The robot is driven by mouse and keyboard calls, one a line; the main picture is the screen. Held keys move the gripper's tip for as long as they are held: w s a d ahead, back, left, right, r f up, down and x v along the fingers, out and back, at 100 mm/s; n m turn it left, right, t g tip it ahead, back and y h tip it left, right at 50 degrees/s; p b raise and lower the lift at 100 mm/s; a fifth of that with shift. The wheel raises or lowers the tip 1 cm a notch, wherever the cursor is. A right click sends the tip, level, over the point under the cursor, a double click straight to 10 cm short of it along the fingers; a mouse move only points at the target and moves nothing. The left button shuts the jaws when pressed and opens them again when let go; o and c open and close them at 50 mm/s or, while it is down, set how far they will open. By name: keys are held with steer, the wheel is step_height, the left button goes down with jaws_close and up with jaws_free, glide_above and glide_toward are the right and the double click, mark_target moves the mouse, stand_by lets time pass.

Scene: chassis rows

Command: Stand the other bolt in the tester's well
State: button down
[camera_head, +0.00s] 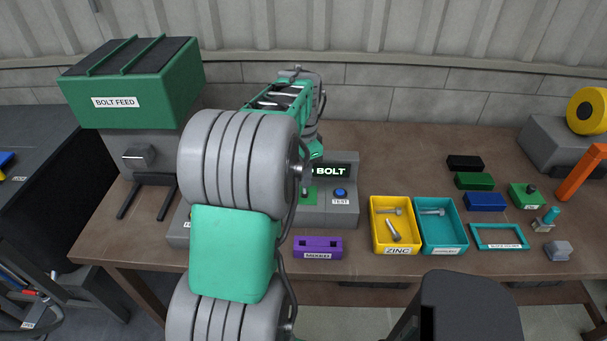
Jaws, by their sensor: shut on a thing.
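The tester (343,210) is a grey console on the bench, partly hidden behind my arm. The visible part of its lit screen reads "BOLT", and a blue button (340,193) is marked TEST. I cannot see its well. My arm reaches over the tester and its far end bends down there; the gripper's fingers and anything between them are hidden behind the arm. Grey bolts (393,231) lie in the yellow ZINC tray (375,238). Another bolt (433,212) lies in the teal tray (458,238) beside it.
A purple block (318,247) sits in front of the tester. The green bolt feed (150,85) stands at left. Black, green and blue blocks (485,201), a teal frame (500,247) and small parts are at right. Bare bench shows behind the trays.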

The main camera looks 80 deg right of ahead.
mark_target(303, 193)
steer(key=shift+f, duration=0.1)
stand_by(0.4)
steer(key=shift+f+b, duration=1.2)
steer(key=shift+f, duration=0.95)
steer(key=c, duration=1.2)
jaws_free()
steer(key=shift+r, duration=0.2)
step_height(303, 193, up, 8)
steer(key=shift+f+b, duration=0.2)
steer(key=shift+b, duration=0.1)
steer(key=shift+c, duration=0.6)
